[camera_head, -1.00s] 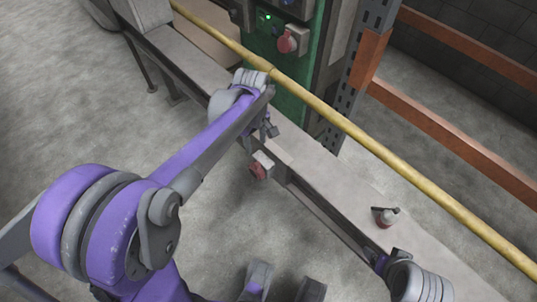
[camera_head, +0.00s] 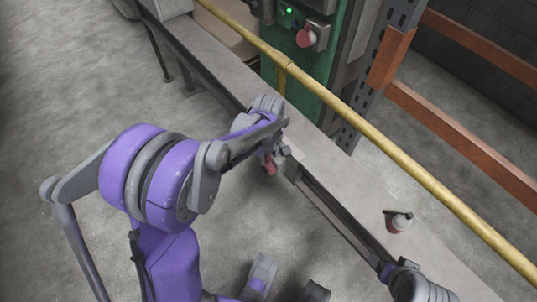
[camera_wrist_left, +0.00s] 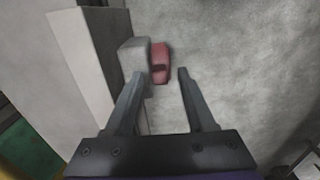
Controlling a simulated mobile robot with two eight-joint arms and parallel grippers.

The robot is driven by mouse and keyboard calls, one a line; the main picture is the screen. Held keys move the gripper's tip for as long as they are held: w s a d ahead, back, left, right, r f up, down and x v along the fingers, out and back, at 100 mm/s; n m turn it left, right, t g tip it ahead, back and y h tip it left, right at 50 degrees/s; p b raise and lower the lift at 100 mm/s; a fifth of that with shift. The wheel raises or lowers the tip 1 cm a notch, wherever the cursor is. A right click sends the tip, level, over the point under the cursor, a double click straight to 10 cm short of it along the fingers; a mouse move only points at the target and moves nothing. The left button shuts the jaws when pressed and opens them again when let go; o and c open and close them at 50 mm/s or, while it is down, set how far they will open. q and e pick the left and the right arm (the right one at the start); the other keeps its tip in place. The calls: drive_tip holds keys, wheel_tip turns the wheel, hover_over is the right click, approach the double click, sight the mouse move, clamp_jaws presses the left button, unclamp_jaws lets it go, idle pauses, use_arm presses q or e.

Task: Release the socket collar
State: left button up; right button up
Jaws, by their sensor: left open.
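The socket collar appears to be the red part (camera_head: 270,167) on the side of the low bench. In the left wrist view the red collar (camera_wrist_left: 160,62) sits against a grey box (camera_wrist_left: 133,56) fixed to the bench side. My left gripper (camera_head: 274,154) is right at the collar in the head view and partly covers the box. In the wrist view its fingers (camera_wrist_left: 160,74) are apart, with the red collar between and just beyond their tips. Contact cannot be told. My right gripper (camera_head: 385,269) is at the bottom edge, its fingers not clear.
A long grey bench (camera_head: 335,186) runs diagonally, with a yellow rail (camera_head: 372,134) above it. A small red-and-white bottle with a dark top (camera_head: 398,221) stands on the bench. A green cabinet with a red knob (camera_head: 306,38) is behind. Open floor lies left.

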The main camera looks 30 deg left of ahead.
use_arm(q)
clamp_jaws()
drive_tip(key=shift+a, duration=0.1)
drive_tip(key=shift+w+a+g+h+b, duration=0.3)
drive_tip(key=shift+a+h, duration=0.2)
drive_tip(key=shift+h, duration=0.2)
drive_tip(key=shift+s, duration=0.1)
unclamp_jaws()
